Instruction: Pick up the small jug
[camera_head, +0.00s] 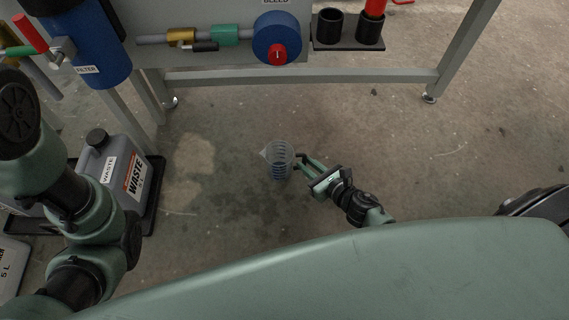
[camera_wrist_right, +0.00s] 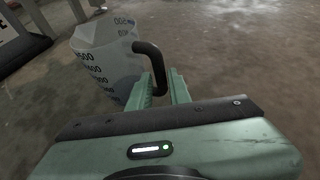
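The small jug (camera_head: 279,161) is clear with a dark handle and graduation marks, and appears upright near the middle of the head view. In the right wrist view, the jug (camera_wrist_right: 106,62) stands just beyond my fingers, with its black handle (camera_wrist_right: 152,55) facing me. My right gripper (camera_head: 306,162) reaches the handle from the right. In the wrist view, my right gripper's fingers (camera_wrist_right: 160,84) lie close on both sides of the handle and appear shut on it. Whether the jug touches the floor is unclear. My left arm shows at the left, but its gripper does not.
A grey waste canister (camera_head: 112,172) stands in a black tray (camera_head: 153,205) at the left. A metal frame with a low crossbar (camera_head: 370,76) and a blue filter (camera_head: 97,50) stands behind. The concrete floor right of the jug is clear.

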